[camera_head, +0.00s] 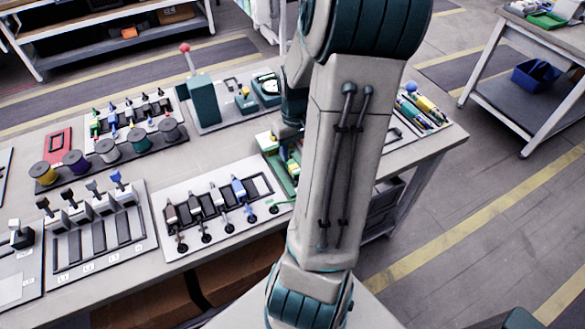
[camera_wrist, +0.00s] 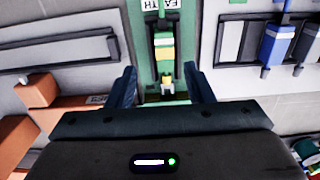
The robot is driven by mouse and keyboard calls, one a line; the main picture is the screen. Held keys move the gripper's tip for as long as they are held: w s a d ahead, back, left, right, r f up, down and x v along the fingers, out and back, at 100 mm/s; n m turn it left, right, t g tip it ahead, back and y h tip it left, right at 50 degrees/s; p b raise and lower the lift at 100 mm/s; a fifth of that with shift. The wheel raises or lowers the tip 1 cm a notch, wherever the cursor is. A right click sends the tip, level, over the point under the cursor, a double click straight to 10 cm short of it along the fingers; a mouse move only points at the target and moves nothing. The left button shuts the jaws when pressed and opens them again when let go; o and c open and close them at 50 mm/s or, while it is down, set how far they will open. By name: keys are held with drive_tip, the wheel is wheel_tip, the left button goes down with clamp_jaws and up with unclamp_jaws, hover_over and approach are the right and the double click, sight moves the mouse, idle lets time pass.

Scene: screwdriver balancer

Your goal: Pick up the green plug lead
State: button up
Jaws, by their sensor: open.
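A green and yellow plug lead (camera_wrist: 164,48) lies along a green panel (camera_wrist: 147,72) with a label reading partly "EARTH", seen in the wrist view. My gripper (camera_wrist: 161,76) is open, with one dark finger on each side of the panel's strip. The lead's near end lies between the fingers in the picture; I see no contact. In the head view the green panel (camera_head: 281,172) shows beside my arm, which hides much of it and my fingers.
A white board with dark and blue plugs (camera_head: 240,190) is left of the panel. Orange blocks (camera_wrist: 62,112) and a blue plug (camera_wrist: 277,45) flank my gripper in the wrist view. Spools (camera_head: 108,150) and a red-knobbed lever box (camera_head: 203,100) stand farther back. Pens (camera_head: 425,108) lie at right.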

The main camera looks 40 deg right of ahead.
sight(291, 165)
drive_tip(key=shift+w+a+f, duration=0.15)
drive_tip(key=shift+f, duration=1.2)
drive_tip(key=shift+w+a+f, duration=0.1)
drive_tip(key=shift+a+f, duration=0.05)
drive_tip(key=shift+f, duration=1.2)
drive_tip(key=shift+c, duration=0.4)
drive_tip(key=c, duration=0.9)
